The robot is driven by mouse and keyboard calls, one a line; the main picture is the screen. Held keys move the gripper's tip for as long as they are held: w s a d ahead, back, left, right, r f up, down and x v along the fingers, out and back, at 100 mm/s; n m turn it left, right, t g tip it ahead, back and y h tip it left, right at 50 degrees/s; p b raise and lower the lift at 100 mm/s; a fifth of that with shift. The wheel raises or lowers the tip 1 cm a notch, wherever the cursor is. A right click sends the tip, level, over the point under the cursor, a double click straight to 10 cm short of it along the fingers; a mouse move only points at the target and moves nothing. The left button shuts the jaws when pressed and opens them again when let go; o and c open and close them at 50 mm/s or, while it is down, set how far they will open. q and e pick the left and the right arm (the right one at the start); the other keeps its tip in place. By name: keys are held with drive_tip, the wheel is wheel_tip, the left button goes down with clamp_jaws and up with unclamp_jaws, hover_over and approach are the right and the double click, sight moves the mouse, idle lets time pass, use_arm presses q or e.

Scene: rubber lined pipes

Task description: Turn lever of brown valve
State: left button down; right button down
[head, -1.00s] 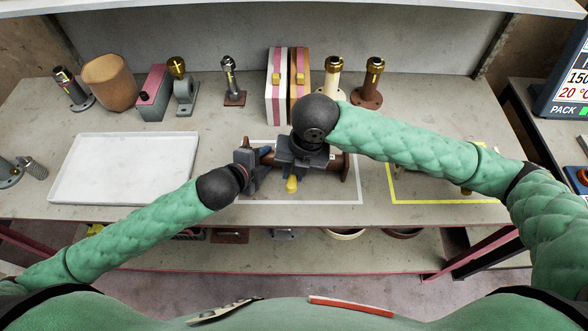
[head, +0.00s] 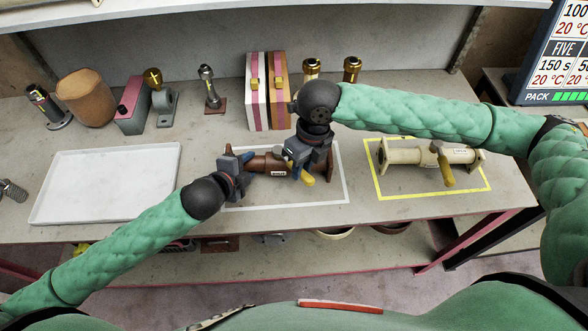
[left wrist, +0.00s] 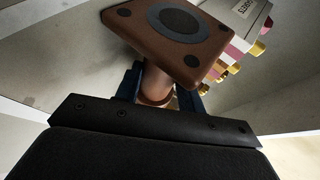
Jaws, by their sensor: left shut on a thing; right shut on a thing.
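The brown valve (head: 264,163) lies on its side inside the white outlined square, its pipe running left to right. Its yellow-ended lever (head: 308,180) sticks out toward me and slightly right. My left gripper (head: 243,166) is shut on the valve's left end, around the pipe just behind the flange. In the left wrist view that brown flange (left wrist: 170,35) faces the camera, with the pipe between the blue fingers (left wrist: 158,92). My right gripper (head: 298,165) is shut at the lever's root; my right wrist hides part of the valve there and the exact contact.
A cream valve (head: 420,153) with a yellow-ended lever lies in the yellow outlined square (head: 400,197) to the right. An empty white tray (head: 105,180) lies at the left. Several fittings, a tan cup (head: 85,97) and upright binders (head: 258,90) stand along the back.

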drive_tip(key=shift+w+d+n+g+h, duration=0.15)
drive_tip(key=shift+w+d+n, duration=0.5)
drive_tip(key=shift+n, duration=0.5)
drive_tip(key=shift+w+d+n+g+h, duration=0.1)
drive_tip(key=shift+w+d+n+h, duration=0.15)
drive_tip(key=shift+w+n, duration=0.75)
drive_tip(key=shift+w+d+n+g+h, duration=0.15)
drive_tip(key=shift+w+d+n, duration=0.45)
drive_tip(key=shift+n, duration=0.65)
drive_tip(key=c, duration=1.3)
unclamp_jaws()
drive_tip(key=shift+o, duration=0.2)
wheel_tip(320, 180, up, 12)
drive_tip(key=w, duration=0.2)
drive_tip(key=shift+d, duration=0.35)
drive_tip(key=shift+w+f, duration=0.1)
